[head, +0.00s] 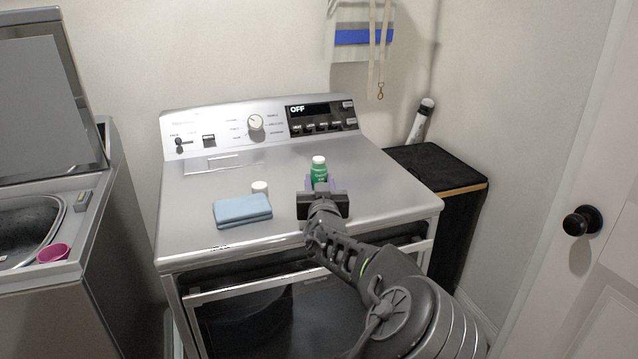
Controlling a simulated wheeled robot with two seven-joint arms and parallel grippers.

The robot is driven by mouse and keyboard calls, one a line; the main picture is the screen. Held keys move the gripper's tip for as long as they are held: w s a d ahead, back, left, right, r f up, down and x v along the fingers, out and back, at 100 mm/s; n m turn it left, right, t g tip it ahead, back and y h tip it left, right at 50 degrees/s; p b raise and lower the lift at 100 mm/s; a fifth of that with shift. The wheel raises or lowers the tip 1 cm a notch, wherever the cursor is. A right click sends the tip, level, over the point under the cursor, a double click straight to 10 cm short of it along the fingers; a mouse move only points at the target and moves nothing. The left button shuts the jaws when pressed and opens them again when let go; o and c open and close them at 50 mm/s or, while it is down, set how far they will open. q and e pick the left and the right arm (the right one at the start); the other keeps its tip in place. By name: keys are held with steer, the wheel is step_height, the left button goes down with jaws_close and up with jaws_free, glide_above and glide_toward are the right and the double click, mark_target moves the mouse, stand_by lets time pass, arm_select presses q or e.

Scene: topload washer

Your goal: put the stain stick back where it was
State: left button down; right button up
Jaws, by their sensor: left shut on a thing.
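A small green bottle with a white cap (319,168), which looks like the stain stick, is upright over the top of the dryer (385,188), right of its middle. My left gripper (320,187) is shut on it from the front. The gripper hides the lower part of the bottle, so I cannot tell whether its base touches the dryer top. My right gripper is not in view.
A folded blue cloth (242,211) and a small white cap-like piece (260,187) lie left of the gripper. An open washer (50,230) with a pink cup (53,252) stands left. A black cabinet (440,165) with a white tube (421,119) stands right.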

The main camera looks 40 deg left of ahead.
arm_select(q)
steer(key=c, duration=1.4)
jaws_free()
steer(key=shift+f, duration=0.2)
steer(key=shift+c, duration=0.2)
steer(key=o, duration=0.5)
steer(key=shift+r, duration=0.1)
steer(key=shift+r, duration=0.15)
steer(key=v, duration=1.2)
